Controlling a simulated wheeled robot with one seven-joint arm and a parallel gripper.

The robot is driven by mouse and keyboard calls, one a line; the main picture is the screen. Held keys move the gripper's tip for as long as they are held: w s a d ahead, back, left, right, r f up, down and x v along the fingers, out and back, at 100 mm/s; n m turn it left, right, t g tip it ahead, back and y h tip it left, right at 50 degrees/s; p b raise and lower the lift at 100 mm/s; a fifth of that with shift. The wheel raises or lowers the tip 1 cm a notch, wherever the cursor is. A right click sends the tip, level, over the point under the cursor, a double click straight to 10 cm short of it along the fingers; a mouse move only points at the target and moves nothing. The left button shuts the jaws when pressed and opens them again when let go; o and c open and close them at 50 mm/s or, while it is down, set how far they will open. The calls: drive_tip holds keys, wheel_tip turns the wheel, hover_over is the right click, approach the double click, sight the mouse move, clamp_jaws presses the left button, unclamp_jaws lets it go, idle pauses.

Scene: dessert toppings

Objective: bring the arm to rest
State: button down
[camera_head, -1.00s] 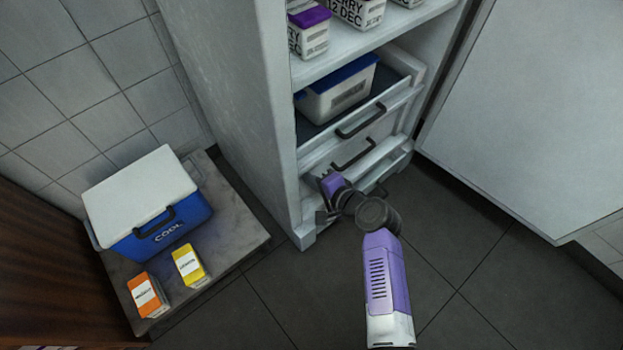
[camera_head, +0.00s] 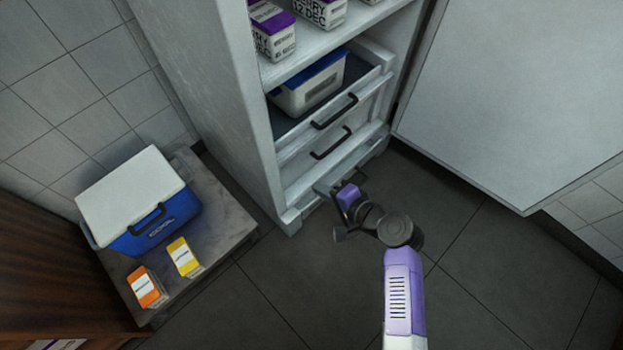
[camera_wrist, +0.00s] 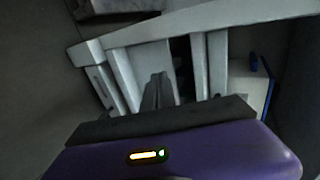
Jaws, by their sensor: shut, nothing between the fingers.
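My gripper (camera_head: 328,190) is low in front of the tall white cabinet (camera_head: 205,80), near the base of its drawers. It is shut and empty. My purple and white arm (camera_head: 404,292) reaches up to it from the bottom of the head view. In the wrist view, the dark fingers (camera_wrist: 157,94) are together and point at pale cabinet parts. The gripper's wrist partly hides the lowest part of the cabinet, and I cannot tell whether the fingers touch it.
The upper drawer is pulled out, with a blue-lidded white tub (camera_head: 310,88) inside. The cabinet door (camera_head: 500,90) stands open at right. A blue cooler (camera_head: 150,220), an orange carton (camera_head: 147,288) and a yellow carton (camera_head: 183,257) are on a low slab. Dark floor is free around my arm.

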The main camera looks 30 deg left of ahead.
drive_tip(key=shift+s+d+r, duration=0.15)
drive_tip(key=shift+d+r, duration=0.1)
drive_tip(key=shift+d, duration=0.25)
drive_tip(key=w+d+r+t+h, duration=0.1)
drive_tip(key=w+d+r+t, duration=0.3)
drive_tip(key=w, duration=0.1)
drive_tip(key=s+d+r+n+t+h, duration=0.1)
drive_tip(key=s+d+r+t+h, duration=0.15)
drive_tip(key=d, duration=0.45)
drive_tip(key=s+d+r+n+t+h, duration=0.1)
drive_tip(key=s+d+t+h, duration=0.15)
drive_tip(key=d, duration=0.35)
drive_tip(key=s+d+r+n+t+h, duration=0.15)
drive_tip(key=s+d+r, duration=0.35)
drive_tip(key=s, duration=0.5)
drive_tip(key=s+d+r+h, duration=0.2)
drive_tip(key=s+d+r, duration=0.3)
drive_tip(key=s, duration=0.5)
drive_tip(key=s+d+r+n+h, duration=0.15)
drive_tip(key=s+d+r, duration=0.35)
drive_tip(key=s, duration=0.5)
wheel_tip(320, 180, up, 28)
drive_tip(key=d+m+p, duration=0.1)
drive_tip(key=p, duration=2.8)
drive_tip(key=shift+f, duration=0.15)
